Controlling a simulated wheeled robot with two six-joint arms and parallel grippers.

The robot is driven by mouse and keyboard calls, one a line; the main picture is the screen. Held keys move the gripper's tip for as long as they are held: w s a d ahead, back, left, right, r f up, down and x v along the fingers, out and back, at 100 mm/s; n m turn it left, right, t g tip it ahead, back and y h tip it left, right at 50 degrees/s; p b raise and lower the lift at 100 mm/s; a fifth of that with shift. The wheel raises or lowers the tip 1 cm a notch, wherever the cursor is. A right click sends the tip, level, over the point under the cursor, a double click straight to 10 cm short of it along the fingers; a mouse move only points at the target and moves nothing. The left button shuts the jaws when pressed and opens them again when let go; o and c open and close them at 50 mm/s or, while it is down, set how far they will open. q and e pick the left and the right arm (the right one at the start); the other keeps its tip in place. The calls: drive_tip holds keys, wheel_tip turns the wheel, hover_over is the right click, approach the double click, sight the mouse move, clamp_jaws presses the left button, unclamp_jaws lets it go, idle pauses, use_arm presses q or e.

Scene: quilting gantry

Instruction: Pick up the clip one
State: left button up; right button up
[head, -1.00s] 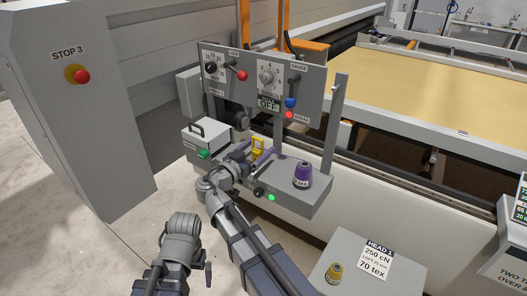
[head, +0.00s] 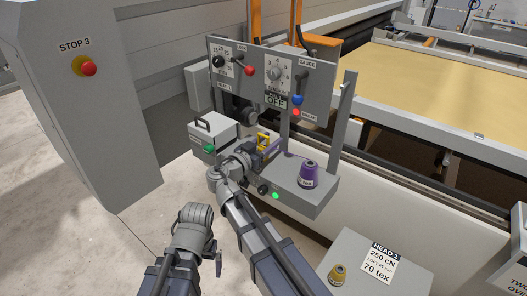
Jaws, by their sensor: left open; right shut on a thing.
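A small yellow clip (head: 263,140) shows at the head unit's shelf, beneath the control panel. My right gripper (head: 264,153) reaches in there and is shut on the yellow clip. The gripper and wrist hide its lower part, and the contact is too small to see clearly. My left gripper (head: 218,263) is low in front of the machine, away from the shelf. It is open and empty, though its fingers are small in view.
A purple thread cone (head: 308,174) stands on the shelf (head: 290,198), right of my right gripper. A grey box with a green button (head: 212,137) is to the left. The control panel (head: 268,82) rises behind. A yellow spool (head: 338,273) sits on a lower box.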

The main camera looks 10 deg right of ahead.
clamp_jaws()
use_arm(q)
drive_tip(key=shift+r, duration=0.2)
use_arm(e)
drive_tip(key=shift+r, duration=0.2)
